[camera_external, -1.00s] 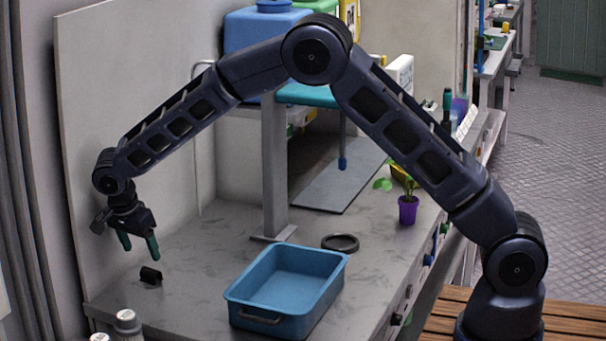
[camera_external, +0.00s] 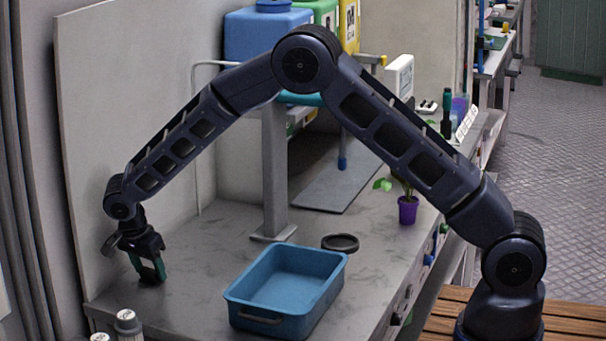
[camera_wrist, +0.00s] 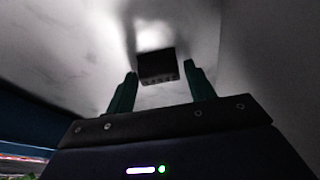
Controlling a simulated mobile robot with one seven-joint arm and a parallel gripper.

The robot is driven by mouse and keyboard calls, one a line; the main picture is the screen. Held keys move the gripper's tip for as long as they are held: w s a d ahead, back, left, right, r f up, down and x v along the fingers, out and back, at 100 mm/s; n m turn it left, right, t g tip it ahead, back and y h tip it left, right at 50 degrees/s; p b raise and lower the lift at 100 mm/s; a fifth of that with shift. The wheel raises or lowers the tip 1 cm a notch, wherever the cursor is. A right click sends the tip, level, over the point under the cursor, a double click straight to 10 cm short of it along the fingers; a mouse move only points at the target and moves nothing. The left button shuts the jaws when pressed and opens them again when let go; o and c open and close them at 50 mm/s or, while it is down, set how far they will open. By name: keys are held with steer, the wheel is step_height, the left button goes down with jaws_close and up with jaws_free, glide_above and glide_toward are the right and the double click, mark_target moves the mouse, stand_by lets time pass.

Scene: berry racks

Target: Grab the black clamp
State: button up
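The black clamp (camera_wrist: 157,66) is a small dark block, seen in the wrist view just ahead of and between the fingertips. In the external view the clamp (camera_external: 149,275) is on the grey bench top at the left, mostly hidden by the fingers. My gripper (camera_external: 150,270) points down over it with its green fingers low, near the bench. In the wrist view my gripper (camera_wrist: 162,75) is open, with one finger on each side of the clamp and a narrow gap at each side.
A blue tray (camera_external: 240,305) stands right of my gripper. White-capped bottles (camera_external: 127,322) stand at the front left. A back panel (camera_external: 130,120) rises behind the arm. A black ring (camera_external: 340,242) and a potted plant (camera_external: 408,210) are further right. Bench between gripper and tray is clear.

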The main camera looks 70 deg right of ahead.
steer(key=c, duration=0.7)
steer(key=shift+o, duration=0.2)
